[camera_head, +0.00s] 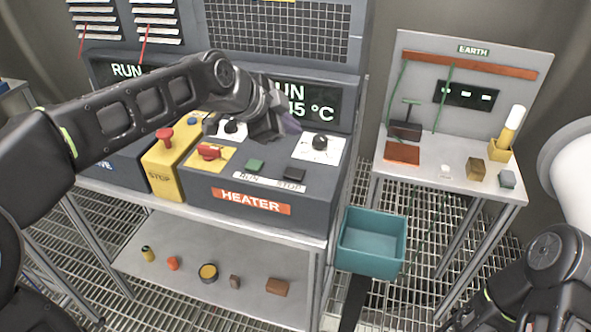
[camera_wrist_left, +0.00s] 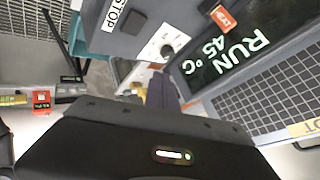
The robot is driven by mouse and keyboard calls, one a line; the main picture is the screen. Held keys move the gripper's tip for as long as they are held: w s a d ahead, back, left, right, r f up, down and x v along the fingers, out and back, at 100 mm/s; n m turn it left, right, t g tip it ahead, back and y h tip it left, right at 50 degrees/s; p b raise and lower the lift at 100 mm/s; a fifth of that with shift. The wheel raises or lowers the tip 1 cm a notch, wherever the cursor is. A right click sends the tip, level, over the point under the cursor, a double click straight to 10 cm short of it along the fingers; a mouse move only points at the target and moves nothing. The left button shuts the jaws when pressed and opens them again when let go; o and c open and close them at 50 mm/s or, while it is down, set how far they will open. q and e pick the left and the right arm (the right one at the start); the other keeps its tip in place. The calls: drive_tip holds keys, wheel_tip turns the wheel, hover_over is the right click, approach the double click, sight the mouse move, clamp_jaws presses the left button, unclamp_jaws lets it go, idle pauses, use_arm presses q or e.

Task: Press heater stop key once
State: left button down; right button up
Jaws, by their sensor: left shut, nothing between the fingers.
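The heater console (camera_head: 252,202) has a green run key (camera_head: 254,165) and, to its right, a dark stop key (camera_head: 294,173) above a "RUN STOP" label. In the left wrist view the dark stop key (camera_wrist_left: 133,21) shows beside its "STOP" label. The heater display (camera_head: 305,107) reads "RUN" and "45 °C"; its start is hidden behind my left arm. My left gripper (camera_head: 290,124) is shut and empty, above and behind the stop key, apart from it. Its fingers (camera_wrist_left: 161,92) point toward the dial in the wrist view.
A black dial (camera_head: 320,143) on a white plate sits right of the gripper. A red switch (camera_head: 208,152) and a yellow box with a red knob (camera_head: 165,134) stand to the left.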

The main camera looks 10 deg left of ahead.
use_arm(q)
drive_tip(key=shift+f, duration=0.15)
drive_tip(key=b, duration=0.5)
hover_over(291, 175)
wheel_tip(291, 175, down, 7)
drive_tip(key=shift+f, duration=0.15)
drive_tip(key=shift+f+b, duration=0.65)
drive_tip(key=shift+b, duration=0.2)
drive_tip(key=shift+f, duration=0.1)
idle(1.0)
drive_tip(key=shift+f+b, duration=0.3)
drive_tip(key=shift+b, duration=0.3)
drive_tip(key=shift+f+b, duration=0.5)
drive_tip(key=shift+b, duration=0.05)
idle(0.5)
drive_tip(key=shift+r, duration=0.15)
drive_tip(key=shift+r+p, duration=0.5)
drive_tip(key=shift+r, duration=0.25)
